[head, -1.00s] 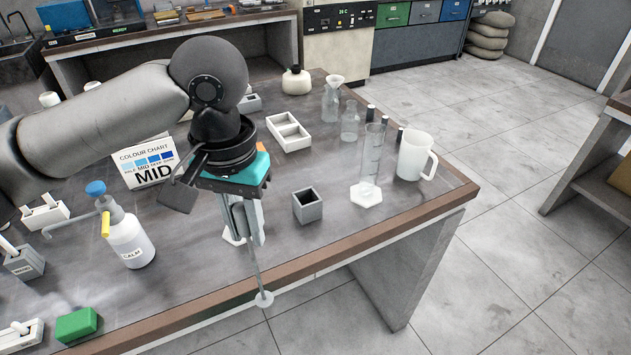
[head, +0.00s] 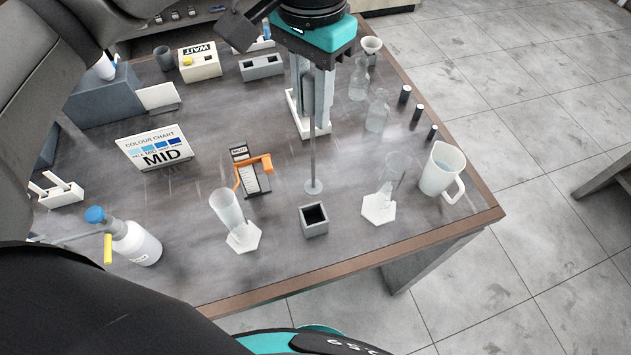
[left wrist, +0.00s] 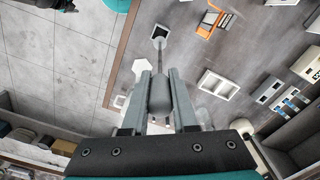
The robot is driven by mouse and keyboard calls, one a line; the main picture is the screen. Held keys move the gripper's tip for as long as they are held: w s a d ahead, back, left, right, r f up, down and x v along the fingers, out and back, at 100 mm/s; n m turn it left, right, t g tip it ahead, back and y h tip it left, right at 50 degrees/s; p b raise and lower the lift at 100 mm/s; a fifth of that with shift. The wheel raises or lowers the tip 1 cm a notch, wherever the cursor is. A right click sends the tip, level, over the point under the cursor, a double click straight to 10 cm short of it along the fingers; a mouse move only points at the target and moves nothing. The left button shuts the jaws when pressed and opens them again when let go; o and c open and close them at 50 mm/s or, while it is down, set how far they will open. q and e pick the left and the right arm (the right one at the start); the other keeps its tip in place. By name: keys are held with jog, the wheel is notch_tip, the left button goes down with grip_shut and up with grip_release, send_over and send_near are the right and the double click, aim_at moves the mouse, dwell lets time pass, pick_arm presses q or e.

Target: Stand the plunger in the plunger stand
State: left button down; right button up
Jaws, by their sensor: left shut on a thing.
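My left gripper (head: 313,132) points down over the table, shut on the plunger (head: 313,165), a thin grey rod with a pale disc at its lower end. The plunger hangs upright, its disc appearing just behind the plunger stand (head: 314,220) in the head view. The stand is a small grey square block with a dark opening on top, and it is empty. In the left wrist view the plunger's thick grip (left wrist: 160,95) sits between the fingers (left wrist: 157,72), and the stand (left wrist: 142,22) lies past the disc. My right gripper is out of view.
Measuring cylinders on hexagonal feet stand left (head: 229,212) and right (head: 386,185) of the stand. A white jug (head: 440,170) is near the right edge. An orange-framed item (head: 252,174) lies behind left. A white tray is behind the gripper.

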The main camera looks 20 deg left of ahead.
aim_at(313, 186)
pick_arm(q)
notch_tip(313, 186, down, 17)
jog(key=shift+r+b, duration=0.2)
jog(key=shift+b, duration=0.45)
jog(key=c, duration=0.7)
grip_release()
jog(key=shift+f, duration=0.1)
notch_tip(313, 186, up, 12)
jog(key=shift+p, duration=0.4)
